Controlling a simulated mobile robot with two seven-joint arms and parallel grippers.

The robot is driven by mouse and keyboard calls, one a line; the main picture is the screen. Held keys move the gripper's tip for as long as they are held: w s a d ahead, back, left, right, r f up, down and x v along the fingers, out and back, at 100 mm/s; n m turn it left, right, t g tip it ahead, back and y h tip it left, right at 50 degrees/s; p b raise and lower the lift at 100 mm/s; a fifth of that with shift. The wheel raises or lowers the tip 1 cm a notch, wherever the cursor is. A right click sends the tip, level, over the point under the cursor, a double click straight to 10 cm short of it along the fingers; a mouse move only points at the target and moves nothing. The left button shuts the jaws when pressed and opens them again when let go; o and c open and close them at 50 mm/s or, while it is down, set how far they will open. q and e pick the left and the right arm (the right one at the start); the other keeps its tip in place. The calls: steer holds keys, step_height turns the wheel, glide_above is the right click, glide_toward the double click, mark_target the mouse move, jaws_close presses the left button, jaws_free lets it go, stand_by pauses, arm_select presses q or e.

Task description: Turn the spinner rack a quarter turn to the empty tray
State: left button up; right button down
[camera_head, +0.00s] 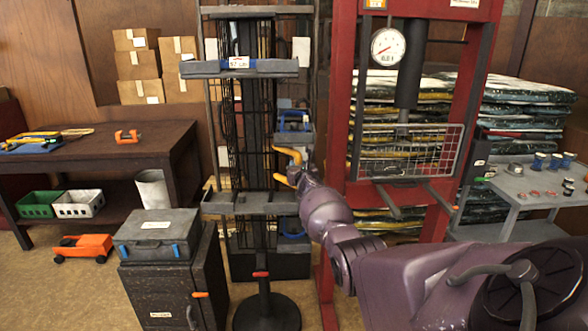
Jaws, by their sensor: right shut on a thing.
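The spinner rack (257,110) is a tall dark wire-sided column on a round black base (266,312). An upper grey tray (205,69) faces me, with a white label and blue piece at its front. A lower grey tray (250,204) also faces me, and I see nothing on it. Blue-handled items (294,117) show on the rack's right side. My right gripper (284,167), with yellow-orange fingertips, is shut at the rack's right side between the tray levels. The exact part it grips is too small to tell. My left gripper is out of view.
A red press frame (337,130) with a gauge stands close right of the rack. A dark cabinet (165,285) with a grey case (155,233) stands at front left. A workbench (100,150) is at left, a grey cart (520,190) at right.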

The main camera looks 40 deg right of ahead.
steer(key=shift+w+d+y, duration=0.1)
steer(key=shift+d+y, duration=0.1)
steer(key=shift+y, duration=0.1)
steer(key=c, duration=0.9)
jaws_free()
